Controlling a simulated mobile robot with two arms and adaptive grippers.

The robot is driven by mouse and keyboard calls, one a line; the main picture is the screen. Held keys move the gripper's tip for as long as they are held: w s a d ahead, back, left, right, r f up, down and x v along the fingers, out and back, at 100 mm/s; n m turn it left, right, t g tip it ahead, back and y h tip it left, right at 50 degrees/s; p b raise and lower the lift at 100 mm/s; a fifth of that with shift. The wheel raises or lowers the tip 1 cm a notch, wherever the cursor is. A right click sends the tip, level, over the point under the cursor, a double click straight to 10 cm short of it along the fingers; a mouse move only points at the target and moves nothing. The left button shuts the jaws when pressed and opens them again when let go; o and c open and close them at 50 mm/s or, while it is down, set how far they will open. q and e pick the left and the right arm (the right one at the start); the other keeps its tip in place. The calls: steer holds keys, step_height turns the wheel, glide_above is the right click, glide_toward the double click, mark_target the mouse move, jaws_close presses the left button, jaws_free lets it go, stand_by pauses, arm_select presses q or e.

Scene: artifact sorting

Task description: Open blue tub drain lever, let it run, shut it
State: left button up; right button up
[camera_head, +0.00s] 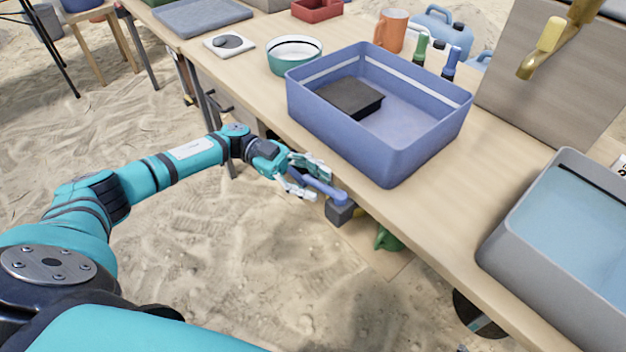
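The blue tub (430,150) stands on the wooden table near its front edge, with a dark block (350,97) inside. Its floor looks bare of deep water. A blue drain lever (325,187) sticks out to the left from a dark grey valve block (341,212) below the table edge. My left gripper (317,183) is at the lever, with its fingers spread on either side of the handle. The fingers look apart, and I cannot see clear contact. My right gripper is out of view.
A grey tub of water (565,250) stands at the right. A brass tap (545,50) hangs above the table. A green object (388,239) sits below the valve.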

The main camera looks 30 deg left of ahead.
arm_select(q)
steer(key=shift+a, duration=0.15)
steer(key=w+a, duration=0.1)
steer(key=a, duration=0.6)
steer(key=shift+a, duration=0.35)
steer(key=shift+w, duration=0.1)
